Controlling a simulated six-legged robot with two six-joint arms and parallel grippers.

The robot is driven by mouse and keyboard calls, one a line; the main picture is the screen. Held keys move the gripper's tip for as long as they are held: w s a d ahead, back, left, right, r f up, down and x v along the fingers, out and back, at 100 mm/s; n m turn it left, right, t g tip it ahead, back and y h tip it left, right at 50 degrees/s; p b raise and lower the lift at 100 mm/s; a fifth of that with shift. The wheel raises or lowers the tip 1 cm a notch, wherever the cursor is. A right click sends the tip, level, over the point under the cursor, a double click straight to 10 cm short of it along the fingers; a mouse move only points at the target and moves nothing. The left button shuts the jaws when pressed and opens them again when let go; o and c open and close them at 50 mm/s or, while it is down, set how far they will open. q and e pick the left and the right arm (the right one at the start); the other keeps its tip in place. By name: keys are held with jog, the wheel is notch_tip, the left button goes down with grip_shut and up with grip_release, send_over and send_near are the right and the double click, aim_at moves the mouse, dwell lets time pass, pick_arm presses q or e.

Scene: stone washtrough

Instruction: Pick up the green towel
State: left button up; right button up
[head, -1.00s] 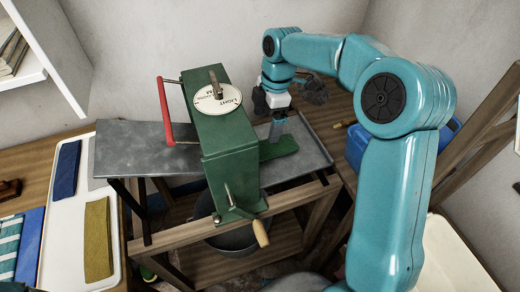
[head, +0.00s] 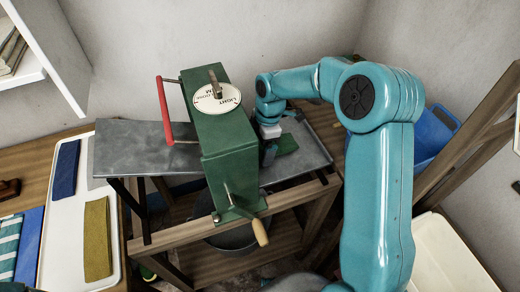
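A flat dark green piece, which looks like the green towel (head: 287,144), lies on the grey metal board (head: 318,152) on the right side of a green wringer box. My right gripper (head: 268,152) is low between the box and this towel, at the towel's left end. The gripper's fingers are dark and partly hidden, so I cannot tell whether they are open, shut or touching the towel. My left gripper is not in view.
The green wringer (head: 228,150) has a red handle (head: 165,110) and a wooden-ended crank (head: 260,232). A white tray (head: 70,240) at the left holds a navy cloth (head: 65,168) and an olive-yellow cloth (head: 97,238). A blue bin (head: 432,135) and a cream tub (head: 445,262) stand at the right.

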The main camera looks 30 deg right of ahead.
jog(key=c, duration=1)
jog(key=shift+c, duration=0.9)
jog(key=shift+r, duration=0.15)
